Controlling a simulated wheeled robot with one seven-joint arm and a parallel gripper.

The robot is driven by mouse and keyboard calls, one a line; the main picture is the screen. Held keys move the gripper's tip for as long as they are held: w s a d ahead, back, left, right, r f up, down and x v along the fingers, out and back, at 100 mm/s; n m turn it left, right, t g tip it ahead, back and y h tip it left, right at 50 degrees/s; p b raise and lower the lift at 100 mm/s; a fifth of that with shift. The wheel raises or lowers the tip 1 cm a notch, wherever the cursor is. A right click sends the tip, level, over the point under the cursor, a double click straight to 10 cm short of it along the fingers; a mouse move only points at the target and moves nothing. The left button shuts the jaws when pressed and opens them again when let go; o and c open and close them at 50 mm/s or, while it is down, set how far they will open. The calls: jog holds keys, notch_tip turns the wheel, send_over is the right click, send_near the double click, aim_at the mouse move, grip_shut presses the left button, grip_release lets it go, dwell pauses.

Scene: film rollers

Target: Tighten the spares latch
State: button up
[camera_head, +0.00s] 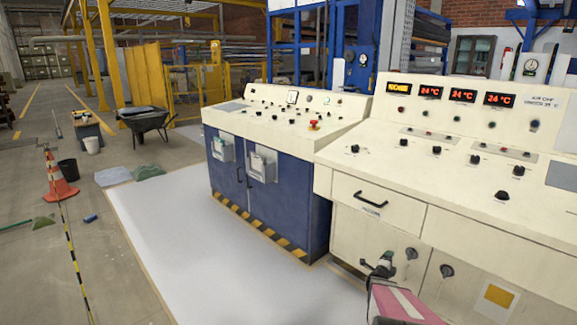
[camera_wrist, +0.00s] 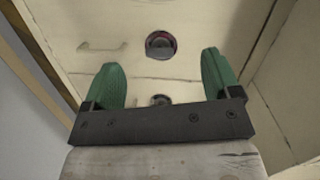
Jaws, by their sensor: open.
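My gripper (camera_head: 384,264) is in front of the lower cabinet of the cream console, at its left part. In the wrist view its green fingers (camera_wrist: 161,64) are spread apart with nothing held between them. A round dark latch knob (camera_wrist: 161,45) on the cream panel lies just beyond the fingertips, and a second small dark round part (camera_wrist: 160,100) shows between the fingers, partly hidden by the gripper bar. In the head view two dark latch knobs, one upper (camera_head: 411,254) and one lower (camera_head: 447,271), sit right of my gripper. I cannot tell which one is the spares latch.
A cream drawer with a black handle (camera_head: 371,199) is above my gripper; its small label is unreadable. A blue cabinet (camera_head: 262,185) with a cream top stands to the left. The pale floor (camera_head: 190,240) before it is clear. A traffic cone (camera_head: 60,185) stands far left.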

jog(key=s+a+r+n+g+y, duration=0.1)
jog(key=a+r+n+y, duration=0.15)
jog(key=a+n, duration=0.35)
jog(key=a+r+n+g+y, duration=0.1)
jog(key=a+r+n+y, duration=0.2)
jog(key=a, duration=0.5)
jog(key=s+a+r+n+g+y, duration=0.1)
jog(key=a+r+n+y, duration=0.1)
jog(key=a+n+y, duration=0.45)
jog(key=s+a+r+n+g, duration=0.4)
jog(key=s+a+g, duration=0.1)
jog(key=s, duration=0.4)
jog(key=s+a+r+n+g+h, duration=0.1)
jog(key=s+a+r+n+g, duration=0.3)
jog(key=s, duration=0.5)
jog(key=a, duration=0.2)
jog(key=shift+a+r+n+g, duration=0.15)
jog(key=shift+a+n+g, duration=0.2)
jog(key=shift+a+g, duration=0.05)
jog(key=shift+s, duration=0.1)
